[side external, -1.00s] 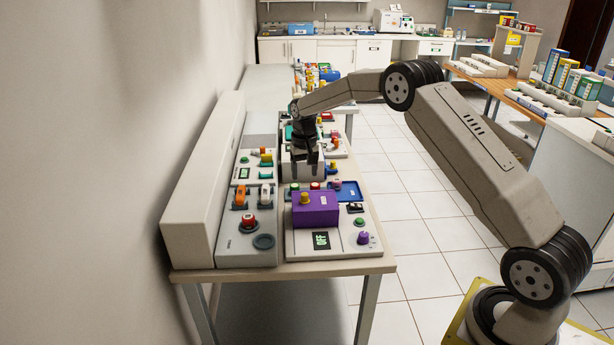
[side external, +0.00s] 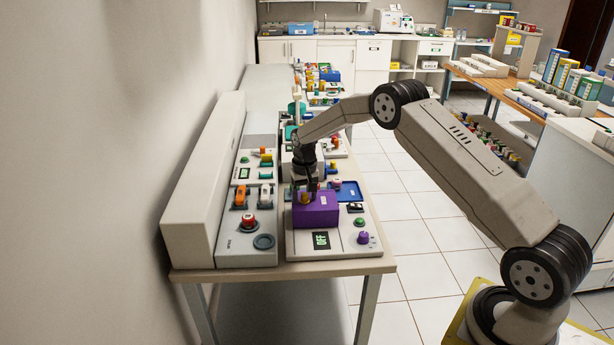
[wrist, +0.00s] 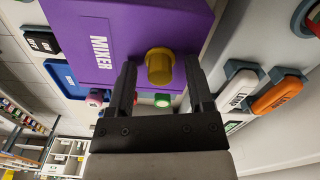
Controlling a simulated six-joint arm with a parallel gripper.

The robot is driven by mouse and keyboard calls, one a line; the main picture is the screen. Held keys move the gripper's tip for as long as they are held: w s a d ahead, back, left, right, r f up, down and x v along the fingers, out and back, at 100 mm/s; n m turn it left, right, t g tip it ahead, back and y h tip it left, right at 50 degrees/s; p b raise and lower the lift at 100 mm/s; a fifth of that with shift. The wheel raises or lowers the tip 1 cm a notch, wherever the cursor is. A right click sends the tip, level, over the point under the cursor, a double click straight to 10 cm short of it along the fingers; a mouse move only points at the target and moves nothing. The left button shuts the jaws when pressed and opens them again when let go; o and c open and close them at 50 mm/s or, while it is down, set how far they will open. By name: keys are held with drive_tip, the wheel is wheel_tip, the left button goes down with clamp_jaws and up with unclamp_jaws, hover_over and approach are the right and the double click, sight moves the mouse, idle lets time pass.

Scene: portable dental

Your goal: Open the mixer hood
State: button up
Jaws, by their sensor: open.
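The mixer hood is a purple box labelled MIXER (side external: 318,211) on a white panel at the front of the table, and it appears closed. A yellow knob (wrist: 159,66) stands on the hood. It fills the upper part of the wrist view (wrist: 120,40). My gripper (wrist: 160,72) is open, with one black finger on each side of the yellow knob. In the side view my gripper (side external: 307,196) points down at the hood's top. Whether the fingers touch the knob cannot be told.
A blue tray (side external: 346,190) and a black switch (side external: 355,208) lie right of the hood. A display (side external: 321,240), a green button (side external: 359,222) and a purple knob (side external: 363,238) sit on the panel. Orange (side external: 241,196) and white levers (side external: 264,196) stand to the left.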

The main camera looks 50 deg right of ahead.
clamp_jaws()
idle(1.4)
